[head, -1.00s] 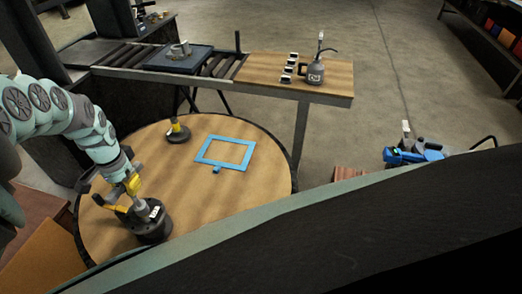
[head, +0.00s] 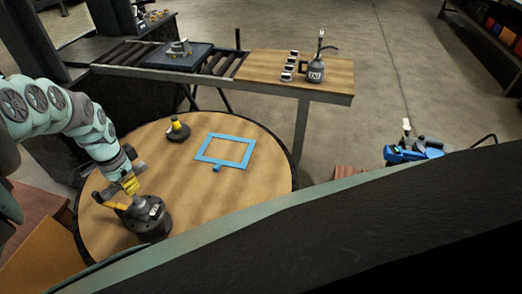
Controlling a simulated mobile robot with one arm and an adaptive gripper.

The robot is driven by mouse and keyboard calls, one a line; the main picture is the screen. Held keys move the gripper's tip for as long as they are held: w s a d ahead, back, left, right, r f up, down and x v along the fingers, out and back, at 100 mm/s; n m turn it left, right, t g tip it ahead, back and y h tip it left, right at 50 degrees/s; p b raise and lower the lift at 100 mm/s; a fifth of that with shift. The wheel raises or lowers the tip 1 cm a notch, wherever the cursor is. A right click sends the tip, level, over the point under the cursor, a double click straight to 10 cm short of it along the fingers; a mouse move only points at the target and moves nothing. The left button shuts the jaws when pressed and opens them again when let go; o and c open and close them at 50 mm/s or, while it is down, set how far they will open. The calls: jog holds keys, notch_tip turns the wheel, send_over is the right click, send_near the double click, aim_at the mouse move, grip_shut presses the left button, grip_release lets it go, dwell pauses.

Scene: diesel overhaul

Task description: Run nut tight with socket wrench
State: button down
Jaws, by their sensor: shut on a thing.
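My gripper (head: 130,187) is at the lower left in the head view, above a round wooden table. It is shut on a yellow-handled tool, which I take to be the socket wrench (head: 132,188). My gripper's fingers partly hide the tool and the top of the part.
A blue rectangular frame (head: 200,153) lies flat on the round table (head: 235,195). A bench (head: 335,75) with an oil can (head: 316,70) and a roller conveyor stand beyond. The table's right part is clear.

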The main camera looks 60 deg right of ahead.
jog(key=shift+d+r, duration=0.1)
jog(key=shift+r+p, duration=1.6)
jog(key=shift+r, duration=0.1)
jog(key=shift+r, duration=0.1)
notch_tip(320, 180, up, 6)
jog(key=p, duration=0.5)
jog(key=shift+p, duration=0.35)
jog(key=shift+s+a+r+p, duration=0.1)
jog(key=shift+s+a+p, duration=0.1)
jog(key=shift+s+p, duration=0.3)
jog(key=s+a+p, duration=0.1)
jog(key=s+p, duration=0.2)
jog(key=s, duration=0.2)
jog(key=shift+s+a+f, duration=0.25)
jog(key=shift+s+a, duration=0.05)
jog(key=shift+s, duration=0.1)
